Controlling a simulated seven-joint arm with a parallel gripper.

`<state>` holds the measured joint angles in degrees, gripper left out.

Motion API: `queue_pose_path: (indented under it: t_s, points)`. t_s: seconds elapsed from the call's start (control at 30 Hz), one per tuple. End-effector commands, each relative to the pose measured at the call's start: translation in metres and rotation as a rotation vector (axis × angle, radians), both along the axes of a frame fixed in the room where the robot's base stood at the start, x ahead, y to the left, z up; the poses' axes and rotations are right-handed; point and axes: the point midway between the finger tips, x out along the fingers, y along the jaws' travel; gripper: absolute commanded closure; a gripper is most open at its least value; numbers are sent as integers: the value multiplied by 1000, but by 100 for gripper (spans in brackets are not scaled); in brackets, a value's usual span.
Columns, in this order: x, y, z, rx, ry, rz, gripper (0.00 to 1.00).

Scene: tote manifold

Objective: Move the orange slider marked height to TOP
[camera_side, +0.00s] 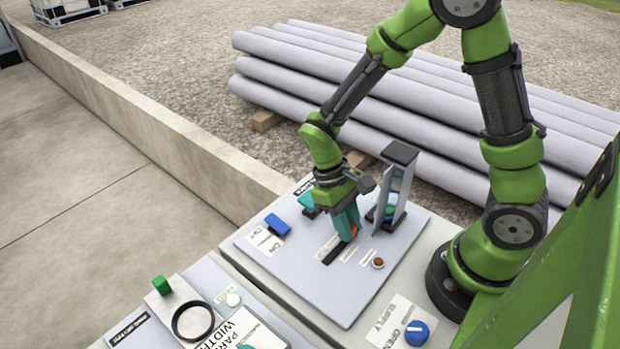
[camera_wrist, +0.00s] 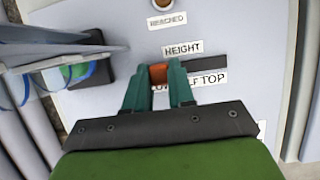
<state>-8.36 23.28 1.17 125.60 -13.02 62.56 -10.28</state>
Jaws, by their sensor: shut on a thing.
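The orange slider (camera_wrist: 158,73) sits between the teal fingertips of my gripper (camera_wrist: 159,78) in the wrist view, and my gripper is shut on it. In the side view the slider (camera_side: 354,232) shows as a small orange patch beside the fingers of my gripper (camera_side: 348,226). The dark slot (camera_wrist: 208,63) runs to the right of the slider in the wrist view. The HEIGHT label (camera_wrist: 183,47) is above it. A scale label ending in TOP (camera_wrist: 213,79) lies below the slot, its left part covered by my fingers. The left end of the slot is hidden.
A framed column (camera_side: 390,200) with coloured contents stands close beside my gripper. A brown round lamp (camera_side: 378,263) is near the REACHED label (camera_wrist: 167,19). A blue switch (camera_side: 277,224) and a blue SUPPLY knob (camera_side: 416,332) are farther off. The panel's front (camera_side: 325,290) is clear.

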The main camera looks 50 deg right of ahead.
Motion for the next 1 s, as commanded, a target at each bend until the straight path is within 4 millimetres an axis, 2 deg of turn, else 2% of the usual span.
queue_pose_path:
  t_s: [0.2,0.3,0.67,0.7,0.8,0.87,1.0]
  points:
    - [1,47,1,2,-2,6,100]
    - [1,62,0,2,-2,5,100]
    - [1,72,1,7,-3,1,100]
    - [1,72,1,7,-3,2,72]
    - [1,71,1,7,-4,1,57]
    - [1,71,1,6,-3,1,51]
    - [1,70,1,4,-2,1,51]
